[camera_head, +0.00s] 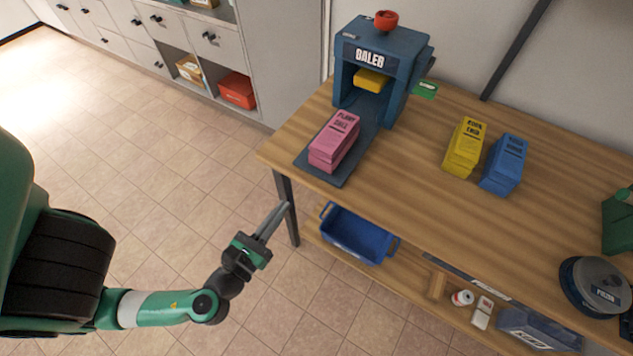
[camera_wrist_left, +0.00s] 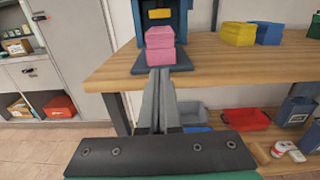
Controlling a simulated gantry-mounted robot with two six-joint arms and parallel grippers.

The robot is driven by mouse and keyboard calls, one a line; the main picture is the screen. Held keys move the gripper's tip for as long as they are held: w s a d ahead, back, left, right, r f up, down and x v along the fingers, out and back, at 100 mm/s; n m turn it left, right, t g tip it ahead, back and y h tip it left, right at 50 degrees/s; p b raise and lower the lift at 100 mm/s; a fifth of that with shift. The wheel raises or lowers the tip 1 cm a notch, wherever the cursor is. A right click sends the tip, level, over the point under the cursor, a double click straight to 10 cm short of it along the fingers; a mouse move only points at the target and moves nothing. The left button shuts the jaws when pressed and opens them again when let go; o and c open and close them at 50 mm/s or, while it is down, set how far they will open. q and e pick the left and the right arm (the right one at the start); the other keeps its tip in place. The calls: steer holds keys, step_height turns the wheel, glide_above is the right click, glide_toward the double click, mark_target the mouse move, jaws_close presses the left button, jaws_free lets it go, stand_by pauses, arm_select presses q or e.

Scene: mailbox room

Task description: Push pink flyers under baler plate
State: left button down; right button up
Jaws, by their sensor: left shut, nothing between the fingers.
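The stack of pink flyers (camera_head: 334,140) lies on the dark blue tray of the baler (camera_head: 387,45), in front of its opening. A yellow plate (camera_head: 371,80) shows inside the baler, above the opening's floor. A red knob (camera_head: 386,20) tops the baler. My left gripper (camera_head: 280,212) is shut and empty, off the table's front left corner and short of the flyers. In the left wrist view the shut fingers (camera_wrist_left: 159,78) point toward the pink flyers (camera_wrist_left: 160,46), which sit beyond the fingertips. My right gripper is not in view.
Yellow (camera_head: 465,147) and blue (camera_head: 504,164) stacks stand on the wooden table right of the baler. A round grey device (camera_head: 596,284) is at far right. A blue bin (camera_head: 352,234) sits on the lower shelf. Open floor surrounds my left arm.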

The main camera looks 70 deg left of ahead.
arm_select(q)
steer(key=p, duration=0.5)
glide_toward(319, 161)
steer(key=x, duration=0.7)
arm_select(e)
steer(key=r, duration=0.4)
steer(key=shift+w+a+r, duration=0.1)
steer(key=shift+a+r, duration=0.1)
arm_select(q)
steer(key=shift+w+a+r, duration=0.1)
steer(key=shift+w+a, duration=0.1)
steer(key=shift+w, duration=0.05)
steer(key=x, duration=0.7)
steer(key=shift+w, duration=0.1)
steer(key=shift+s+d, duration=0.15)
steer(key=shift+s, duration=0.1)
steer(key=shift+s+d, duration=0.1)
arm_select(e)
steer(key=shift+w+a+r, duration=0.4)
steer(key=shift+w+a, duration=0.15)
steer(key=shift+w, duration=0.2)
